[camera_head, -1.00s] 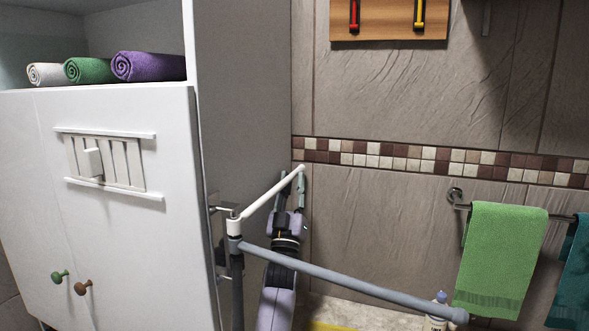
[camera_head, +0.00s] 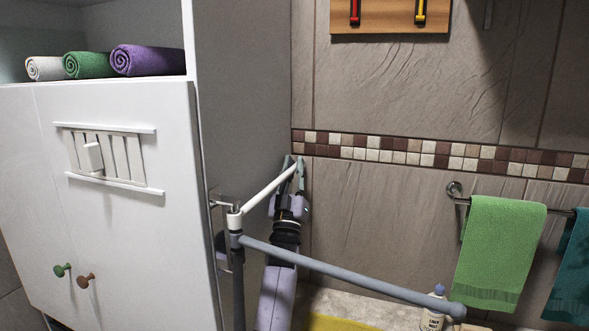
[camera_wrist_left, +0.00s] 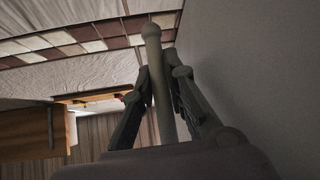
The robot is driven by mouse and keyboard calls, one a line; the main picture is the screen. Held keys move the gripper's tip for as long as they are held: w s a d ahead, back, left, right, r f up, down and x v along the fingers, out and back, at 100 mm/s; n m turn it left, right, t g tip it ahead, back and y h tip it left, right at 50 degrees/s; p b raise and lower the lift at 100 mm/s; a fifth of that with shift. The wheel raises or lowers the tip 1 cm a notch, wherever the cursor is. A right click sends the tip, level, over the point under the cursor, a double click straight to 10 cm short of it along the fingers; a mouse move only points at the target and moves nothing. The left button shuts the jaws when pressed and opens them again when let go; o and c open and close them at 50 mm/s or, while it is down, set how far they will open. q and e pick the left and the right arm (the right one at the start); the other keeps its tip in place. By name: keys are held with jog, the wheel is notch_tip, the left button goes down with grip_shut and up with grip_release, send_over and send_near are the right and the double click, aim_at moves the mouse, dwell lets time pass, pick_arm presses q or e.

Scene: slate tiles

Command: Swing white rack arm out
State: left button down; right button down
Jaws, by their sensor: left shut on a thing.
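The white rack arm (camera_head: 268,189) reaches from its hinge post beside the cabinet back toward the tiled wall, tilting up in the head view. Its round tip (camera_wrist_left: 151,33) shows in the left wrist view, past the fingers. My left gripper (camera_head: 294,168) is shut on the white arm close to its far end; in the left wrist view its fingers (camera_wrist_left: 160,98) stand on both sides of the bar. The grey-blue rack arm (camera_head: 345,274) extends from the same post to the right and front. My right gripper is not in view.
The white cabinet (camera_head: 130,220) fills the left, its grey side close to the rack. A green towel (camera_head: 498,250) and a teal towel (camera_head: 573,270) hang on a wall rail at right. A white bottle (camera_head: 433,311) stands behind the grey-blue arm's end.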

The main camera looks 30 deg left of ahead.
pick_arm(q)
jog(key=shift+d, duration=0.1)
dwell(0.5)
jog(key=s+d+m+h+p, duration=0.2)
jog(key=d+m+h, duration=0.7)
jog(key=d+h, duration=1.3)
jog(key=shift+s+d+m+p, duration=0.2)
jog(key=shift+s+m+p, duration=0.15)
jog(key=shift+s, duration=0.8)
jog(key=c, duration=1.9)
grip_release()
